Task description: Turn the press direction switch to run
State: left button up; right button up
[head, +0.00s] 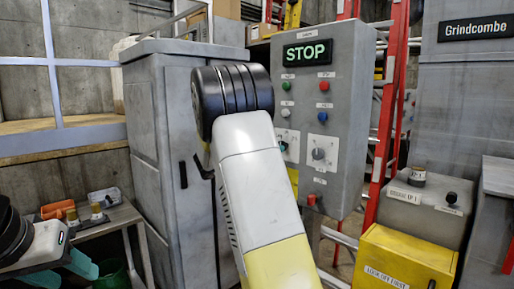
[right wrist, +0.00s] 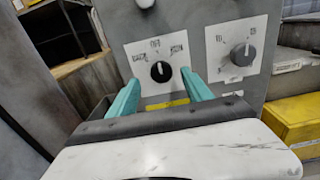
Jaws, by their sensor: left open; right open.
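The press direction switch (right wrist: 160,71) is a black round knob on a white plate, with small labels at its left, top and right. Its pale mark seems to point up at the top label. My right gripper (right wrist: 162,79) is open, its teal fingers to the left and right of the knob in the picture; I cannot tell whether they touch it. My left gripper (head: 66,266) is open and empty at the lower left.
The grey control box (head: 345,110) carries a lit STOP sign (head: 307,53), several coloured buttons and a second, grey knob (right wrist: 243,54) right of the switch. A red ladder (head: 389,120) and a yellow box (head: 400,260) stand right. A low bench (head: 120,217) is at left.

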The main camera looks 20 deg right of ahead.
jog(key=shift+x, duration=2.15)
grip_shut()
